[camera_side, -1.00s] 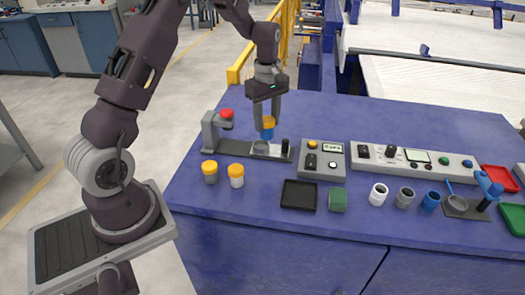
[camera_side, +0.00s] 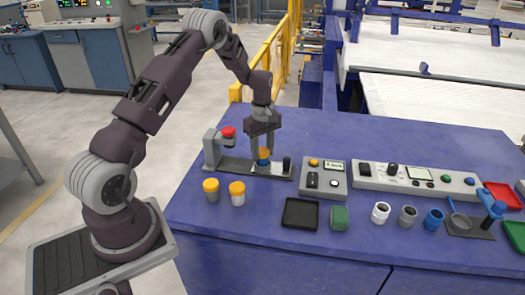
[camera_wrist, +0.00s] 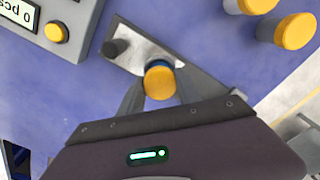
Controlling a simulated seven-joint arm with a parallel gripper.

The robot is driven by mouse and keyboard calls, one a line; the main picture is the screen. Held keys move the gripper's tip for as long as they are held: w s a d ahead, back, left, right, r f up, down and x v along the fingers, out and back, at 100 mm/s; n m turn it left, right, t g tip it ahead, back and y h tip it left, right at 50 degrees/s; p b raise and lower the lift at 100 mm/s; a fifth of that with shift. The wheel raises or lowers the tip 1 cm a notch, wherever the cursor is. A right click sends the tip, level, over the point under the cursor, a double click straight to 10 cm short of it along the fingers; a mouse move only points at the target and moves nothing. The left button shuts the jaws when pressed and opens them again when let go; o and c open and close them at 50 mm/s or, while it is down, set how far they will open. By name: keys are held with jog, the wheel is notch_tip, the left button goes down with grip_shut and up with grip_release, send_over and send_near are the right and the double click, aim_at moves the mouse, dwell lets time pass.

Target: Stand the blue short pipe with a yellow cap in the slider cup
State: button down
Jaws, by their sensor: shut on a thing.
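The blue short pipe with a yellow cap (camera_side: 264,154) is upright between the fingers of my gripper (camera_side: 264,157), which is shut on it. In the wrist view its yellow cap (camera_wrist: 160,83) shows from above, with a thin blue ring behind it. The pipe is at the slider cup on the slider plate (camera_side: 237,166). The cup is mostly hidden by the fingers and pipe, so I cannot tell whether the pipe rests on its bottom. In the wrist view the gripper (camera_wrist: 158,95) has a finger on each side of the pipe.
A post with a red knob (camera_side: 228,132) stands at the plate's left end, and a black handle (camera_side: 286,164) at its right. Two yellow-capped pipes (camera_side: 211,190) (camera_side: 237,193) stand in front. A grey control box (camera_side: 324,179) is to the right. A black tray (camera_side: 300,213) lies in front.

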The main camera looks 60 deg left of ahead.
jog(key=c, duration=0.8)
grip_release()
jog(key=shift+f, duration=0.1)
jog(key=shift+c, duration=0.2)
notch_tip(320, 180, up, 14)
jog(key=s+d+r+m+t, duration=0.2)
jog(key=s+d+r+m, duration=0.55)
jog(key=d+r, duration=0.55)
jog(key=s+d+m+t, duration=0.1)
jog(key=s+d+m, duration=0.4)
jog(key=s, duration=0.5)
jog(key=s+d+m+t, duration=0.2)
jog(key=s+d+m, duration=0.3)
jog(key=s, duration=0.6)
jog(key=shift+s+d+r+t, duration=0.15)
jog(key=shift+d+r+t, duration=0.15)
jog(key=shift+d+r, duration=0.15)
jog(key=shift+a+m, duration=0.1)
jog(key=shift+m, duration=0.15)
